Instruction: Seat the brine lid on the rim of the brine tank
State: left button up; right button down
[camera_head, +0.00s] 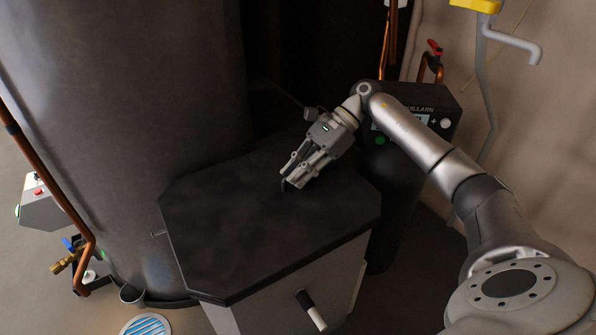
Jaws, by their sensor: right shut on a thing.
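The brine lid (255,235) is a flat black plate with cut corners, in the middle of the head view. It lies over the top of the brine tank (270,317), a light grey box whose rim is hidden under the lid. I cannot tell whether the lid rests fully on the rim or sits slightly above it. My right gripper (291,184) reaches down from the upper right and is shut at the lid's upper middle. Its fingers hide the part of the lid that they hold. My left gripper is not in view.
A large dark cylinder (130,120) stands close behind and left of the tank. A black control unit (425,112) with a display stands behind my right arm. Copper pipes (45,165) run at the left. A black-and-white handle-like part (312,310) is at the tank's front.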

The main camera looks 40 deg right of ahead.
jog(key=shift+f+b, duration=0.85)
jog(key=shift+f, duration=0.2)
jog(key=c, duration=1.4)
grip_release()
jog(key=shift+f, duration=0.1)
jog(key=v, duration=1.2)
jog(key=shift+a, duration=0.1)
